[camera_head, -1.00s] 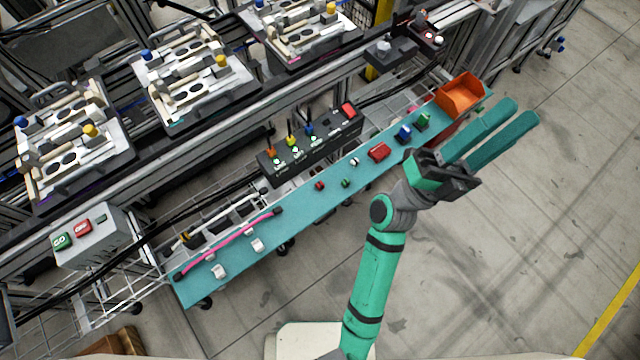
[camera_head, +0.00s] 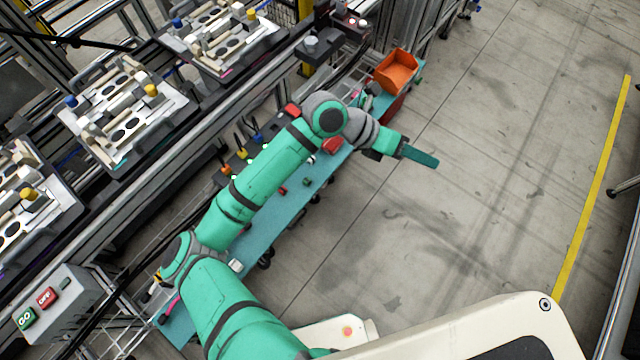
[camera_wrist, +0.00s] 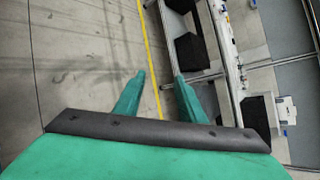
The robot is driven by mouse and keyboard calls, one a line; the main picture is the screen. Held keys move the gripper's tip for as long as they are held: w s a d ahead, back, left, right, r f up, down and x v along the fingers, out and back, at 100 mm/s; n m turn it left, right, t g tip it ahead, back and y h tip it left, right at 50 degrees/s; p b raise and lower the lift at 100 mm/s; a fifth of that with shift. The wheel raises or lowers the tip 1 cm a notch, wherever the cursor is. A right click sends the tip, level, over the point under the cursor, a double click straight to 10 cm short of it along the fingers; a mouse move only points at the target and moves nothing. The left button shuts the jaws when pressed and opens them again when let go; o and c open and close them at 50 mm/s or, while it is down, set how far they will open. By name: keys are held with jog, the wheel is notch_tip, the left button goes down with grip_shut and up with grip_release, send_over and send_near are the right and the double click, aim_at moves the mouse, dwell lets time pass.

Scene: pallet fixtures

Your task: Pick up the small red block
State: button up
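The small red block (camera_head: 282,190) lies on the teal shelf (camera_head: 262,222), just right of my forearm in the head view. A larger red block (camera_head: 332,146) lies farther up the shelf, partly hidden by my arm. My gripper (camera_head: 420,155) is out over the floor, right of the shelf and apart from both red blocks. In the wrist view its two fingers (camera_wrist: 158,88) stand apart with nothing between them. No red block shows in the wrist view.
A small green piece (camera_head: 307,182) lies near the small red block. An orange bin (camera_head: 397,70) stands at the shelf's far end. My arm hides part of the shelf and the black button panel. Open floor (camera_head: 480,210) lies to the right.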

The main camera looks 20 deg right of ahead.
jog(key=w+a+f+t+y, duration=0.1)
jog(key=w+a+f+y, duration=0.2)
jog(key=a+f, duration=0.3)
jog(key=w+a+f+t+y, duration=0.2)
jog(key=w+a+f+y, duration=0.15)
jog(key=a, duration=0.45)
jog(key=n+t+y, duration=0.1)
jog(key=y, duration=0.4)
send_over(282, 189)
jog(key=shift+h, duration=0.25)
jog(key=f, duration=0.8)
jog(key=shift+s+d+f, duration=0.15)
jog(key=shift+s+f, duration=0.05)
jog(key=shift+s, duration=0.05)
jog(key=shift+w+f, duration=0.2)
jog(key=shift+f, duration=2.95)
grip_shut()
